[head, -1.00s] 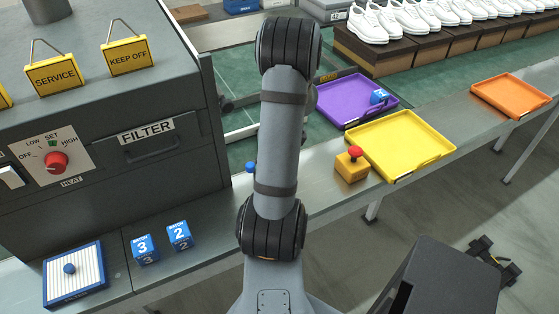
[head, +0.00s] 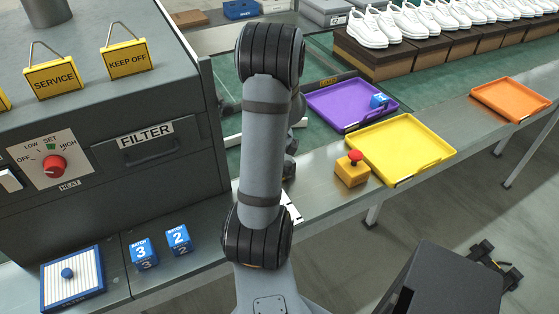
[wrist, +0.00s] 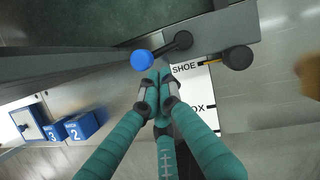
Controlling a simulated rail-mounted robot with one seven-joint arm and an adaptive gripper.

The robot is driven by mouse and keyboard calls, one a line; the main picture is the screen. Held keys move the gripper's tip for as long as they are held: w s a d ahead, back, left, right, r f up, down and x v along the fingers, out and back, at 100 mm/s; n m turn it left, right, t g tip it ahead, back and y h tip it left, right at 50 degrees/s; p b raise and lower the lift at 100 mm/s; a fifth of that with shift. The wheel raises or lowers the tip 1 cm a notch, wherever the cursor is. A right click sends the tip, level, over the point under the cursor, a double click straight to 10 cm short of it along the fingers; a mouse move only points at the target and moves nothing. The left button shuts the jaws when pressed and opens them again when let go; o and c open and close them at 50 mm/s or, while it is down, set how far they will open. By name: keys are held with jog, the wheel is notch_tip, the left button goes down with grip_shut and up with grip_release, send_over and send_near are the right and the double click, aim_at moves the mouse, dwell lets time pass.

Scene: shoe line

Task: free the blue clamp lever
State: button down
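The blue clamp lever shows in the wrist view as a round blue knob (wrist: 142,61) on a short dark arm that runs right to a dark pivot on a grey metal bar. My gripper (wrist: 159,76) has teal fingers that come together just below and right of the knob. Their tips look shut, with nothing visible between them. They are very near the knob; whether they touch it, I cannot tell. In the head view my arm hides the lever and most of the gripper.
A second dark round knob (wrist: 238,57) and a white SHOE BOX plate (wrist: 195,92) lie right of the lever. In the head view, a yellow box with a red button (head: 352,168), a yellow tray (head: 402,149) and a purple tray (head: 345,105) stand right of my arm. The heater cabinet (head: 110,175) stands left.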

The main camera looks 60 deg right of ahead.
jog(key=s+r+p, duration=0.2)
jog(key=s+r, duration=0.5)
jog(key=r, duration=0.2)
jog(key=shift+s+a+r+p, duration=0.15)
jog(key=shift+s+r+p, duration=0.1)
jog(key=shift+r+p, duration=0.1)
jog(key=shift+f, duration=0.15)
jog(key=b+x, duration=0.4)
jog(key=x, duration=0.6)
jog(key=shift+w+a+f, duration=0.1)
jog(key=shift+a+f, duration=0.05)
jog(key=shift+f, duration=0.15)
jog(key=shift+d+r+n+g+y+p, duration=0.1)
jog(key=shift+d+n+g+y+p, duration=0.15)
jog(key=shift+d+n+y+p, duration=0.95)
jog(key=shift+d+r+n+g+p, duration=0.1)
jog(key=shift+d+n+g+p, duration=0.2)
jog(key=shift+n+p, duration=1.8)
jog(key=shift+d+r+n+g+y+p, duration=0.1)
jog(key=shift+d+n+g+y+p, duration=0.15)
jog(key=shift+d+n+y+p, duration=1.3)
jog(key=shift+a+f+n+h+b, duration=0.1)
jog(key=shift+a+n+h+b, duration=0.45)
jog(key=shift+a+h+b, duration=0.3)
